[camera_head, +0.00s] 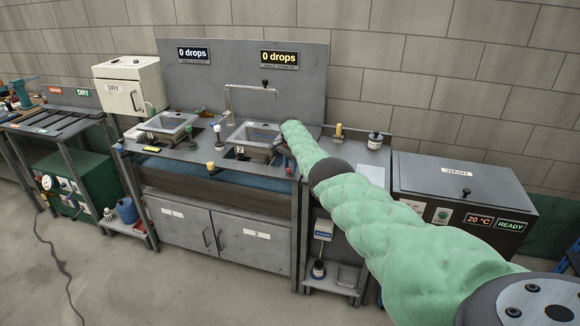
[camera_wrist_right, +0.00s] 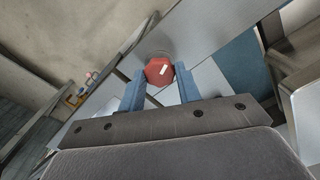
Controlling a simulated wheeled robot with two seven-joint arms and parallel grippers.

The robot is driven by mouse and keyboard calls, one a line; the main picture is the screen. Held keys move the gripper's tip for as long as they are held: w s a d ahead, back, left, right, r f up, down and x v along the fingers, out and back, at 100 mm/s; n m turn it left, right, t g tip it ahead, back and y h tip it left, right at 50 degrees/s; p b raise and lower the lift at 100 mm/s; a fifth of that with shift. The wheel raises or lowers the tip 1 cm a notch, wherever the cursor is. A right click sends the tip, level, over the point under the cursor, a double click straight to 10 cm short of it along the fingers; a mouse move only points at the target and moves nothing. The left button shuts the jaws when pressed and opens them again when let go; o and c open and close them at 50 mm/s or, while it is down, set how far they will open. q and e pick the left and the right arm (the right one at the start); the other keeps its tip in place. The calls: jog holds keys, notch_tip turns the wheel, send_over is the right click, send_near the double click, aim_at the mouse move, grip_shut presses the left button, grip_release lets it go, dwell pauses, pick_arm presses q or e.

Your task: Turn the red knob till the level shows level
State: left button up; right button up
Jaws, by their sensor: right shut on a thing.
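The red knob (camera_wrist_right: 159,69) shows in the right wrist view, with a white mark on its face. My right gripper (camera_wrist_right: 160,82) has its two blue fingers around the knob, one on each side, and is shut on it. In the head view my green right arm reaches to the right side of sink 2 (camera_head: 252,134); its gripper and the knob cannot be made out there. A small yellow bar (camera_head: 152,149) lies at the front of the counter near sink 1; I cannot tell whether it is the level, and no bubble is readable. My left gripper is not in view.
Two signs read 0 drops on the back panel (camera_head: 240,80). A grey WASH box (camera_head: 462,178) stands at right. A tap (camera_head: 264,86) rises behind sink 2.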

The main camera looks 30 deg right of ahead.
jog(key=shift+w+r+m, duration=0.1)
jog(key=shift+r+m, duration=0.05)
jog(key=shift+m, duration=1.85)
jog(key=shift+d+r, duration=0.1)
jog(key=o, duration=0.8)
jog(key=shift+o, duration=0.8)
